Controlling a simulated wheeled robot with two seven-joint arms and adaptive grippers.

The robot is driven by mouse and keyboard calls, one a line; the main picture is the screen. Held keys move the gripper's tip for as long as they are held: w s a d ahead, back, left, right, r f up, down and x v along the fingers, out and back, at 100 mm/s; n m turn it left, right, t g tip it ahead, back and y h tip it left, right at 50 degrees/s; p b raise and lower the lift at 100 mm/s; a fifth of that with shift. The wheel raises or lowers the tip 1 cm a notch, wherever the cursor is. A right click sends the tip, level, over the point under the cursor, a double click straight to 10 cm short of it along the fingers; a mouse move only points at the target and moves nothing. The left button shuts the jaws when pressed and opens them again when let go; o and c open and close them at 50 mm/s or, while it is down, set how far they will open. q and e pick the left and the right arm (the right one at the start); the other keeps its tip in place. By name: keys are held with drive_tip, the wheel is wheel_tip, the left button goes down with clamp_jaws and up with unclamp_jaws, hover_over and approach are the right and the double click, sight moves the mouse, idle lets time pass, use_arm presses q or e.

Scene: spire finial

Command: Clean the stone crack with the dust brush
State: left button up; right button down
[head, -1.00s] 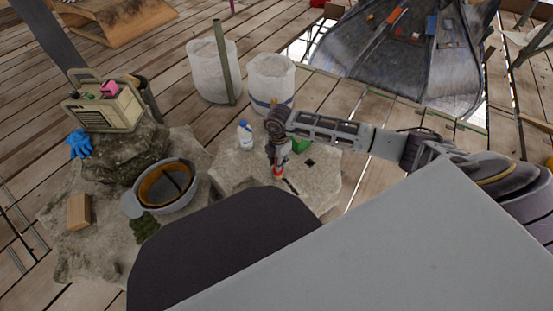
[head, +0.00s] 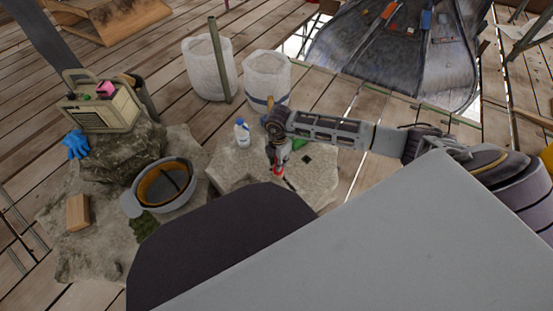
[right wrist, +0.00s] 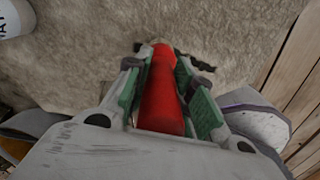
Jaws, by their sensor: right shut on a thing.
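My right gripper (head: 278,163) points down over the pale stone slab (head: 232,171). It is shut on a red handle, which I take to be the dust brush (head: 279,172). In the right wrist view the red handle (right wrist: 163,95) lies between the green-padded fingers (right wrist: 160,88). Its far end is close to a dark, ragged stone crack (right wrist: 205,64). The bristles are hidden, so I cannot tell whether they touch the stone. My left gripper is out of view.
A white bottle with a blue cap (head: 242,134) stands on the slab, left of my gripper. A green thing (head: 299,144) is partly hidden behind my arm.

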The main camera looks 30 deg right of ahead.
drive_tip(key=shift+s+d+p, duration=0.25)
drive_tip(key=shift+s+p, duration=0.35)
drive_tip(key=shift+s, duration=0.25)
drive_tip(key=shift+s, duration=0.15)
drive_tip(key=shift+s+d+p, duration=0.15)
drive_tip(key=shift+s+p, duration=0.2)
drive_tip(key=shift+p, duration=0.15)
drive_tip(key=shift+s+d+p, duration=0.25)
drive_tip(key=shift+s+p, duration=0.4)
drive_tip(key=shift+s, duration=0.3)
drive_tip(key=shift+s, duration=0.2)
drive_tip(key=shift+s+d+r+p, duration=0.1)
drive_tip(key=shift+s+d+p, duration=0.1)
drive_tip(key=shift+s+p, duration=0.35)
drive_tip(key=shift+s+d+p, duration=0.15)
drive_tip(key=shift+s+p, duration=0.35)
drive_tip(key=shift+s, duration=0.1)
drive_tip(key=shift+s+d, duration=0.1)
drive_tip(key=shift+s, duration=0.15)
